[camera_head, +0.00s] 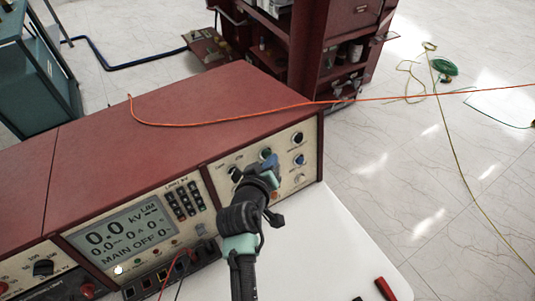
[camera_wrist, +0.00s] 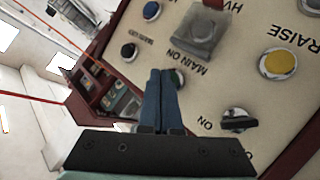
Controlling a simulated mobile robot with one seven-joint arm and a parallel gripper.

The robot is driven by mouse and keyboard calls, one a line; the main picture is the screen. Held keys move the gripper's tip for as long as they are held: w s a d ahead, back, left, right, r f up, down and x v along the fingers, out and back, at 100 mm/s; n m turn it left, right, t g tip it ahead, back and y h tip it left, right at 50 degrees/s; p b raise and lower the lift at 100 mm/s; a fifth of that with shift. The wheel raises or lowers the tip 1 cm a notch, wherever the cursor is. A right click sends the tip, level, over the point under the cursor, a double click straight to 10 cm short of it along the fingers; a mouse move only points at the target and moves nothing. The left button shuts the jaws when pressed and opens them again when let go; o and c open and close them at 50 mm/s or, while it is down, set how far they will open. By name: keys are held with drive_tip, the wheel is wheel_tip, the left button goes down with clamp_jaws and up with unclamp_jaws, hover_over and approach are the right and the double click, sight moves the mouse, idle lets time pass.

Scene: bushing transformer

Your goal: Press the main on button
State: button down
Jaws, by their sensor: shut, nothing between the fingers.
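The main on button (camera_wrist: 179,78) is a small round dark-green button in a metal ring, beside the printed words "MAIN ON" on the cream panel in the wrist view. My gripper (camera_wrist: 167,72) is shut and empty, its two blue fingers together. The fingertips overlap the button's left side in this view and hide part of it; I cannot tell whether they touch it. In the head view my gripper (camera_head: 268,163) is in front of the right panel of the red console (camera_head: 210,115) and hides the button. The display (camera_head: 125,230) reads "MAIN OFF".
An orange cable (camera_head: 230,117) lies across the console top. The white table (camera_head: 335,235) is mostly clear.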

drive_tip(key=shift+w+a+f+b, duration=0.1)
drive_tip(key=shift+w+a+b, duration=0.15)
drive_tip(key=shift+w+b, duration=0.15)
idle(0.3)
drive_tip(key=shift+s, duration=0.15)
drive_tip(key=shift+s+d+r+p, duration=0.2)
drive_tip(key=shift+s+d+p, duration=0.3)
drive_tip(key=shift+s+p, duration=0.15)
drive_tip(key=shift+s+d+r+p, duration=0.2)
drive_tip(key=shift+s+d+p, duration=0.3)
drive_tip(key=shift+s+p, duration=0.15)
drive_tip(key=shift+s+d+r+p, duration=0.25)
drive_tip(key=shift+s+d+p, duration=0.2)
drive_tip(key=shift+s+p, duration=0.25)
drive_tip(key=shift+s+d+r+p, duration=0.2)
drive_tip(key=shift+s+d+p, duration=0.3)
drive_tip(key=shift+s+p, duration=0.15)
drive_tip(key=shift+w, duration=0.1)
